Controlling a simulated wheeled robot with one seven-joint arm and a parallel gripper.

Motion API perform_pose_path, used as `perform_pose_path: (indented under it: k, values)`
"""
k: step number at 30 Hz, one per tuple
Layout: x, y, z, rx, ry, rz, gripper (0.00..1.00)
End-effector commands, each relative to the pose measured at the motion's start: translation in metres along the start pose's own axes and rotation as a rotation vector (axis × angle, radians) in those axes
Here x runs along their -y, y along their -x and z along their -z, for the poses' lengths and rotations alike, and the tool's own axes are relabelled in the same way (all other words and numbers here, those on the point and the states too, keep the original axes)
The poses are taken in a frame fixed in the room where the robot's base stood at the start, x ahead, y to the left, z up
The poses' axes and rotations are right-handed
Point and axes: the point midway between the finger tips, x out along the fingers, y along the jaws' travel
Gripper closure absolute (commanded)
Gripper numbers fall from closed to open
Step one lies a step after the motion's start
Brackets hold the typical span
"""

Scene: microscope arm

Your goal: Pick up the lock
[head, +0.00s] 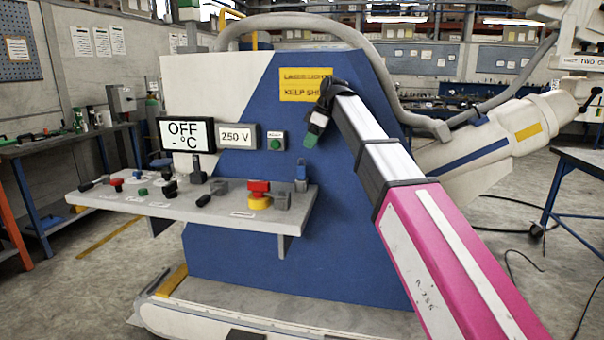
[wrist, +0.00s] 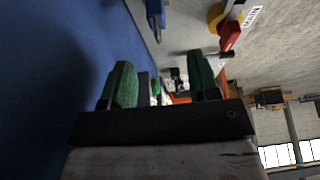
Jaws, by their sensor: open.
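My gripper (head: 318,122) is in front of the blue machine panel, above the right end of the grey control shelf. In the wrist view its two green fingers (wrist: 160,86) stand apart with nothing held between them. A small blue piece (head: 301,173) stands on a grey block at the shelf's right end, below my gripper. It may be the lock, but I cannot tell for certain. A blue piece with a thin metal part (wrist: 155,14) also shows at the top of the wrist view, beyond the fingers and apart from them.
A red and yellow switch (head: 258,196) is left of the blue piece on the control shelf (head: 225,213). Several knobs and levers stand further left. The blue machine panel (head: 345,240) is close behind. A grey hose and a white tube are at the right.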

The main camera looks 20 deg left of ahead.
Motion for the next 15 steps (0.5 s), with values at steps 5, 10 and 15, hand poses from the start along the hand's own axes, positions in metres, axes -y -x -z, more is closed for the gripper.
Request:
perform_pose_path:
  k: [5,10,15]
  values:
    - [0.0,-0.029,-0.001,0.001,-0.002,0.001,0.45]
    - [0.0,-0.041,-0.001,0.001,-0.003,0.0,0.45]
    - [-0.002,-0.055,0.0,0.001,-0.003,0.0,0.45]
